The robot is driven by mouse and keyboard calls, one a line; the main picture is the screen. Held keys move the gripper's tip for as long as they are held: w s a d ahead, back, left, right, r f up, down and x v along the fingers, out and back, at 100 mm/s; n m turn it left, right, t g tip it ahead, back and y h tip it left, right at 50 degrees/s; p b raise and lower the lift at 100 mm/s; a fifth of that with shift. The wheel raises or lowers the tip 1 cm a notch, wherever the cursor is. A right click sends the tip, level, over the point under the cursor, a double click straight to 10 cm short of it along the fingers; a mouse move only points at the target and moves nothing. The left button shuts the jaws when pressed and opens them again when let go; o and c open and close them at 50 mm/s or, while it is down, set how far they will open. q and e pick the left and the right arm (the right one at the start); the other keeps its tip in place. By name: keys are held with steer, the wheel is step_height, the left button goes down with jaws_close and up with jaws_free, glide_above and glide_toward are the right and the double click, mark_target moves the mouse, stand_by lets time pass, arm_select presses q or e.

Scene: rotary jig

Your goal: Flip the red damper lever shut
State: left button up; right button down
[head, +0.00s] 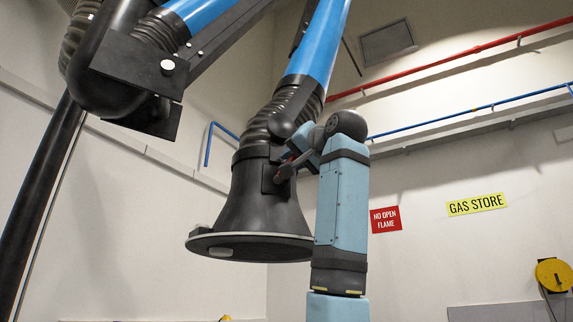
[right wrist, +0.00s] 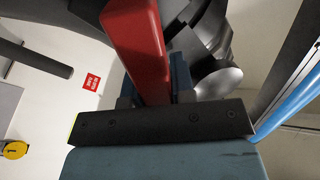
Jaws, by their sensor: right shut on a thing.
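In the right wrist view the lever (right wrist: 138,45) is large and runs from the top down between the fingers. My right gripper (head: 291,163) is at the hood's neck and is shut on the lever. Its fingers (right wrist: 153,92) are partly hidden behind the lever and the dark gripper body in the wrist view. My left gripper is not in view.
The hood hangs from a corrugated hose (head: 285,107) and a blue tube (head: 322,45). Another blue-and-black jointed arm part (head: 140,70) spans the upper left. Red (head: 450,66) and blue (head: 480,109) pipes run along the right wall. Open space lies below the hood.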

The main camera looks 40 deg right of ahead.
steer(key=shift+s+d+f+m+h+b, duration=0.1)
steer(key=shift+d+f+m+h+b, duration=0.55)
steer(key=shift+m, duration=1.6)
steer(key=shift+s+d+f+m+h+b, duration=0.15)
steer(key=shift+f+m+h+b, duration=0.45)
steer(key=shift+m, duration=1.6)
steer(key=shift+s+d+f+m+h+b, duration=0.1)
steer(key=shift+d+f+m+h+b, duration=0.6)
steer(key=shift+m, duration=1.55)
steer(key=shift+a+f, duration=0.2)
steer(key=shift+f, duration=0.1)
steer(key=c, duration=1)
jaws_free()
steer(key=shift+o, duration=0.2)
